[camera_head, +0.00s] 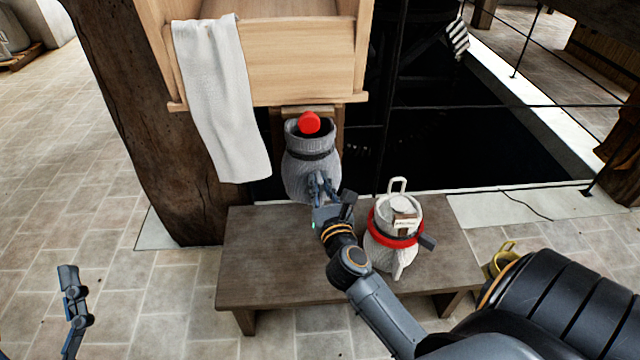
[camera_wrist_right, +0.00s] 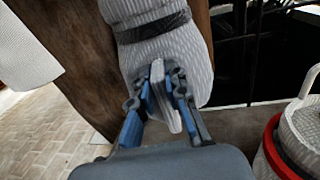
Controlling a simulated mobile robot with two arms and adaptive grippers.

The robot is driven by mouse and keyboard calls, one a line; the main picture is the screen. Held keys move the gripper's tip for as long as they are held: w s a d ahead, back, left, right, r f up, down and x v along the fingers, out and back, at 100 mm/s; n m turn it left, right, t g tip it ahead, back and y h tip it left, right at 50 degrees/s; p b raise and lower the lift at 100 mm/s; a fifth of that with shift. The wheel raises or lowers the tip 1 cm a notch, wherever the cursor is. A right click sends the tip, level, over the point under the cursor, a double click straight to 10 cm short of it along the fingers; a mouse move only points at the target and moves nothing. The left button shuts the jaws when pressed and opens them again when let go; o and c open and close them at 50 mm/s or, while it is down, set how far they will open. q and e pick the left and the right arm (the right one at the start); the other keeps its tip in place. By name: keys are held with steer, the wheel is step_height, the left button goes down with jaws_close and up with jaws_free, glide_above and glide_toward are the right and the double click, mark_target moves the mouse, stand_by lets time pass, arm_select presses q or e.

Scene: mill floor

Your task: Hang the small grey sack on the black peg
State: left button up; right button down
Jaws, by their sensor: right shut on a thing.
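A grey ribbed sack (camera_head: 311,172) with a dark band around its neck is upright below the wooden chute, behind the bench's back edge. A round red knob (camera_head: 309,122) shows at its dark open mouth; I cannot tell what it is fixed to. My right gripper (camera_head: 320,184) is at the front of this sack. In the right wrist view, its fingers (camera_wrist_right: 165,97) are shut on a pale grey flap of the sack (camera_wrist_right: 185,63). I cannot tell whether the sack is hanging or supported below. I cannot make out a black peg. My left gripper (camera_head: 70,280) is low at the far left, away from everything.
A paler sack (camera_head: 387,258) with a red band, a label and a white loop stands on the wooden bench (camera_head: 270,265), right of my right gripper. A white cloth (camera_head: 220,100) hangs from the chute (camera_head: 275,65). A thick post (camera_head: 145,120) stands left, a dark railed pit behind.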

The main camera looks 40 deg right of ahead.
steer(key=c, duration=1.3)
jaws_free()
steer(key=shift+o, duration=0.2)
steer(key=v, duration=1.2)
steer(key=shift+r, duration=0.1)
